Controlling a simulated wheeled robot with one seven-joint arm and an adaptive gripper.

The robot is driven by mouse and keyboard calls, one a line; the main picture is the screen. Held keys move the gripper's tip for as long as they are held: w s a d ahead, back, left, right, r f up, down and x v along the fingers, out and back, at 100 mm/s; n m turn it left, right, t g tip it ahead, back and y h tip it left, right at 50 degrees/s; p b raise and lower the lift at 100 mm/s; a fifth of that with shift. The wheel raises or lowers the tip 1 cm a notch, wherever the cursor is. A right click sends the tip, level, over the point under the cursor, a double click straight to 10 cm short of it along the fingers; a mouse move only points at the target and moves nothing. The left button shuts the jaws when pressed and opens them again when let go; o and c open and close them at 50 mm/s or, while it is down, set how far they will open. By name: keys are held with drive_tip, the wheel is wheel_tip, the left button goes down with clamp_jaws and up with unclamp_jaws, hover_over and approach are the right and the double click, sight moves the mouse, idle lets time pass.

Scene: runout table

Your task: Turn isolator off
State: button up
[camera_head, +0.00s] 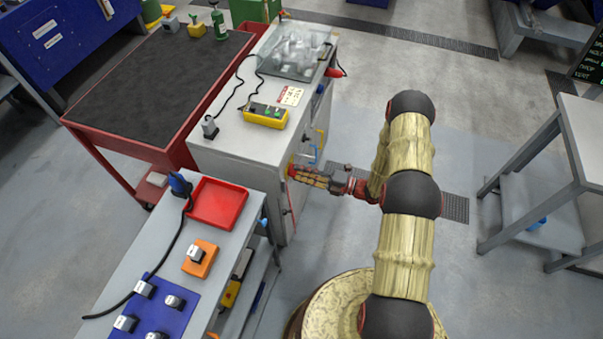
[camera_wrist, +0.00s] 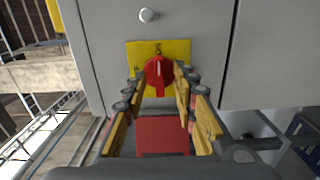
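The isolator is a red rotary knob (camera_wrist: 159,74) on a yellow plate (camera_wrist: 180,47) on a grey cabinet front. Its grip bar looks about upright in the wrist view, and a small mark shows above it on the plate. My gripper (camera_wrist: 160,88) faces the knob with its yellow-padded fingers apart, one on each side of it. The right finger is very close to the knob; I cannot tell whether it touches. In the head view my gripper (camera_head: 308,176) is at the cabinet's right side, and it mostly hides the isolator.
The grey cabinet (camera_head: 240,140) carries a yellow control box (camera_head: 265,115) on top. A bench with a red tray (camera_head: 217,203) stands in front of it. A round silver knob (camera_wrist: 148,15) sits above the isolator.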

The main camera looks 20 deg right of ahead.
drive_tip(key=shift+a, duration=0.1)
drive_tip(key=shift+c, duration=1.1)
clamp_jaws()
